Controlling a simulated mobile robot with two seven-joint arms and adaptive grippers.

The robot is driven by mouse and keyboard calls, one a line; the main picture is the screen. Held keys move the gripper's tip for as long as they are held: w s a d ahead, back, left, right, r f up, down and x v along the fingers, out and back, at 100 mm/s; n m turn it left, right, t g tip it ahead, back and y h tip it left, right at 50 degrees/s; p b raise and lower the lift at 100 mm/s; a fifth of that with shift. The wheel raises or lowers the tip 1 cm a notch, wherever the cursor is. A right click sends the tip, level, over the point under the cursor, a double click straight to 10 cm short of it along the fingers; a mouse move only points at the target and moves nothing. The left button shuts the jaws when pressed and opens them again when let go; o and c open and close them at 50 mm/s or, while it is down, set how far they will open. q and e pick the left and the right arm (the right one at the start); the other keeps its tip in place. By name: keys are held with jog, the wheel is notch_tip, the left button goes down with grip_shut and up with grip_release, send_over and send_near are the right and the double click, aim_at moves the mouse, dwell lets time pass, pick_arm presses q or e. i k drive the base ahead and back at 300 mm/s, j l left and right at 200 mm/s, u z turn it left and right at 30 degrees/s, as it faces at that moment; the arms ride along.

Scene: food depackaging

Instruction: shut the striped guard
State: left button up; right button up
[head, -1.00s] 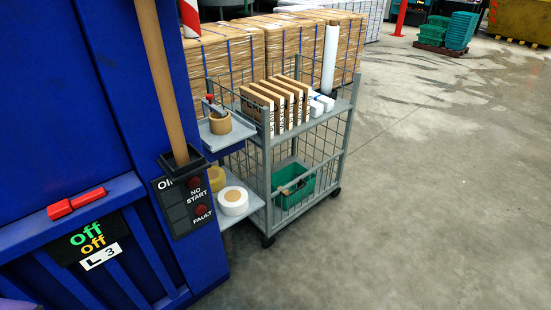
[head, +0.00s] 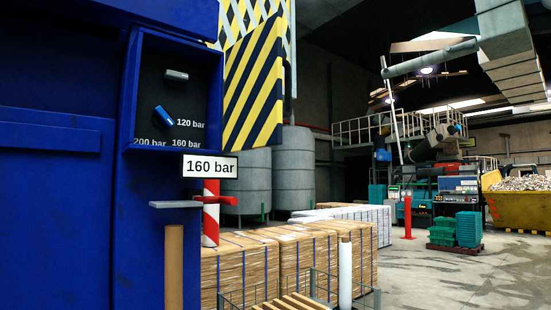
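The striped guard (head: 252,88), a panel with yellow and black diagonal stripes, stands upright at the right edge of a blue recessed box (head: 130,95) in the head view. It stands out to the right, away from the box front, so the box is uncovered. Inside the box I see a blue knob (head: 163,117), a grey knob (head: 176,75) and pressure labels reading 120, 160 and 200 bar. How the guard is hinged is not clear. Neither of my grippers is in view.
A "160 bar" sign (head: 210,166), a grey ledge (head: 174,204), a red and white post (head: 210,222) and a wooden pole (head: 174,270) stand below the box. Wrapped pallets (head: 290,260) are beyond. Open floor (head: 430,275) lies right.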

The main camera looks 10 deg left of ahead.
aim_at(254, 115)
jog(key=i+l+u, duration=0.1)
jog(key=u, duration=0.9)
jog(key=i+l+u, duration=0.1)
jog(key=l+u, duration=1.05)
jog(key=l, duration=1.15)
jog(key=k+j, duration=0.1)
jog(key=j, duration=0.4)
jog(key=k+u, duration=0.05)
